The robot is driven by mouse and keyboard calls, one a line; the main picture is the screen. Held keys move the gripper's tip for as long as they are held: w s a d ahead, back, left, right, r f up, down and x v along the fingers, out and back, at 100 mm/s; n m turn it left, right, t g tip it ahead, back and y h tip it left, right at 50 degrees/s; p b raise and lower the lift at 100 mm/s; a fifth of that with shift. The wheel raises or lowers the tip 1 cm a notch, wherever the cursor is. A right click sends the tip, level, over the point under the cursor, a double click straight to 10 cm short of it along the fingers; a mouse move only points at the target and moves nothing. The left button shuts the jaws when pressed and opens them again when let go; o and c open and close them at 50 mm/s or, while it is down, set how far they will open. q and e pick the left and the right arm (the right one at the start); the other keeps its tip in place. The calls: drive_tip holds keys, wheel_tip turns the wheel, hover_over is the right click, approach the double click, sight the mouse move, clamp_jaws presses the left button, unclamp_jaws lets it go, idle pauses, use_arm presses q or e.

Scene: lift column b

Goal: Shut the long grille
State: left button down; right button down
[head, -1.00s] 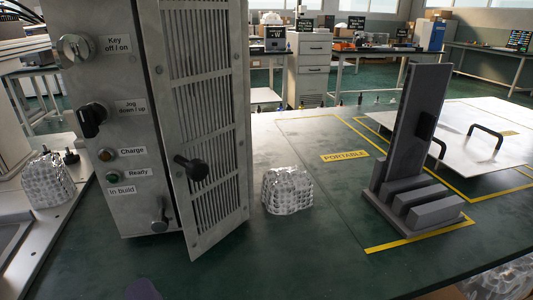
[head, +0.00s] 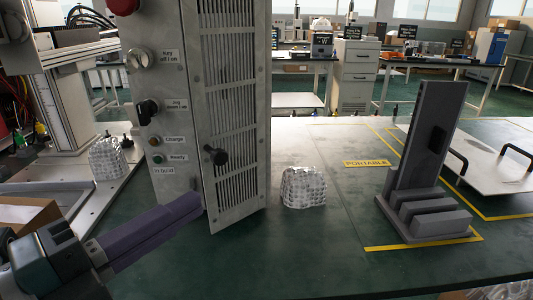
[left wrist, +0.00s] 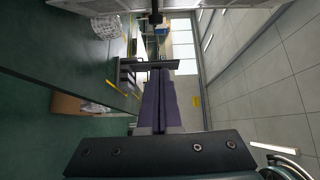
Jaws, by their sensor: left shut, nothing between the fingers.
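The long grille (head: 235,90) is a tall slotted metal panel on the front of the grey cabinet (head: 172,90) in the head view. Its left, knob-side edge stands out from the cabinet, so it looks ajar. A black knob (head: 216,156) sits on that side. My left gripper (head: 200,202) has long purple fingers, shut and empty. Its tips are by the grille's lower left edge, below the knob; I cannot tell whether they touch. In the left wrist view the shut fingers (left wrist: 160,95) point up the picture, with a dark knob (left wrist: 155,14) beyond. My right gripper is not in view.
A clear bubbly package (head: 304,188) stands right of the grille on the green table. A dark grey stand (head: 427,170) and a pale plate with handles (head: 485,160) are further right. Another package (head: 107,158) is left of the cabinet. The table before the grille is clear.

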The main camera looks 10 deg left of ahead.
use_arm(q)
drive_tip(key=w, duration=0.8)
drive_tip(key=shift+w, duration=0.4)
drive_tip(key=shift+f, duration=0.1)
